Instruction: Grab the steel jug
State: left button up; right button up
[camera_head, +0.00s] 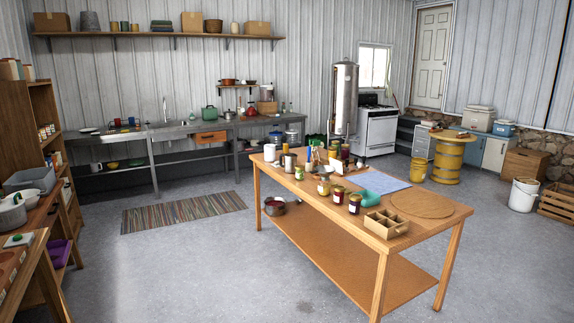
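A small grey metal vessel that looks like the steel jug (289,163) stands upright near the far left end of the wooden table (335,212). A white mug-like container (270,153) stands just to its left. A small jar with green contents (299,173) stands in front and to its right. Neither of my grippers is in view.
Jars (354,203), a divided box (386,223), a blue cloth (378,181) and a round mat (421,204) occupy the tabletop. A striped rug (183,212) lies left of the table on open floor. Shelving (45,125) stands at far left.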

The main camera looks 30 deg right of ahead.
aim_at(289, 159)
jog(key=i+l+z, duration=0.25)
jog(key=i, duration=0.7)
jog(key=i+z, duration=0.3)
jog(key=i, duration=2.4)
